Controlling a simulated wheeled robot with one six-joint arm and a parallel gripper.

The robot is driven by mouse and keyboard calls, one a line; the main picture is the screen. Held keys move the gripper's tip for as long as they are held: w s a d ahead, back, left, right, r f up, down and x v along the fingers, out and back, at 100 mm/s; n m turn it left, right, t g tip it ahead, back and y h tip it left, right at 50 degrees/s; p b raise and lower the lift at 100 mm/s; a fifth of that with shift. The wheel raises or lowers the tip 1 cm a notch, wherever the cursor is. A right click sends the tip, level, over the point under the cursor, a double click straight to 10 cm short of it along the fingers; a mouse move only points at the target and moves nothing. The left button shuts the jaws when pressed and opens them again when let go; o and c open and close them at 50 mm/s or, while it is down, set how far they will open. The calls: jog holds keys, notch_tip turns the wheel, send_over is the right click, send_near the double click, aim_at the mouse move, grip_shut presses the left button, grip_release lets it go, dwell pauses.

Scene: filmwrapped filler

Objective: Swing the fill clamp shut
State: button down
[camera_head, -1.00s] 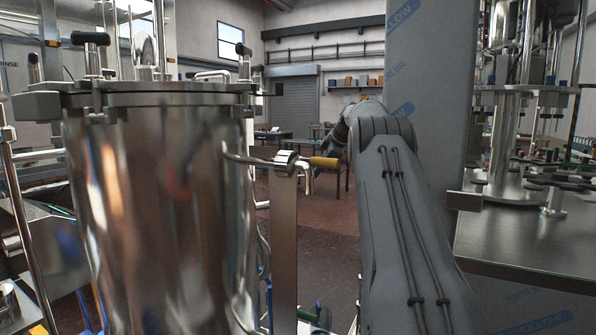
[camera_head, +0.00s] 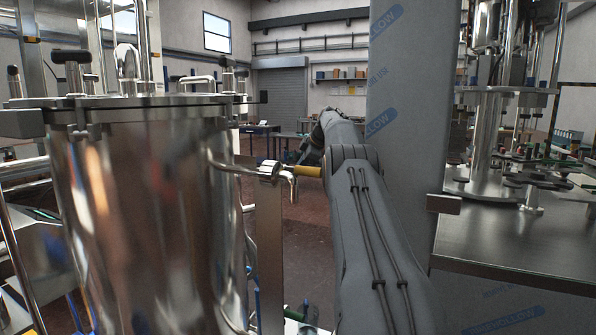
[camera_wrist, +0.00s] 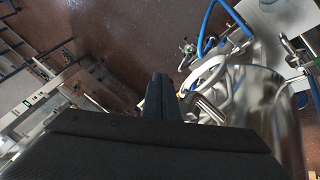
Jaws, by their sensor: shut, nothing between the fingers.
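My gripper (camera_wrist: 160,85) shows in the wrist view as dark fingers pressed together, with nothing between them. In the head view my arm reaches away past the vessel, and its fingertips cannot be made out. A large polished steel vessel (camera_head: 150,220) stands at the left; it also shows at the right of the wrist view (camera_wrist: 265,110). A metal pivot with a yellow-orange handle (camera_head: 306,171) sits beside its right side, partly behind my arm. It may be the fill clamp; I cannot tell how far it is swung. A pale curved part (camera_wrist: 205,75) lies right of my fingers, apart from them in the picture.
An upright steel plate (camera_head: 268,240) stands below the pivot. A grey wrapped column (camera_head: 400,100) rises right of my arm. A steel worktable (camera_head: 500,240) with fittings is at the right. Blue hose (camera_wrist: 208,30) runs near the vessel. Brown floor (camera_wrist: 120,35) is open beyond my fingers.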

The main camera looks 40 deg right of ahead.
dwell(0.3)
jog(key=s+r+m+h+p, duration=0.1)
jog(key=s+r+m, duration=0.35)
jog(key=m, duration=0.65)
jog(key=s+r+m+h, duration=0.1)
jog(key=s+r+m, duration=0.4)
jog(key=m, duration=0.5)
jog(key=a+p+x, duration=0.2)
jog(key=p+x, duration=0.4)
jog(key=x, duration=0.6)
jog(key=shift+w+r+m+p, duration=0.15)
jog(key=shift+w+m+p, duration=0.15)
jog(key=shift+w+p, duration=0.15)
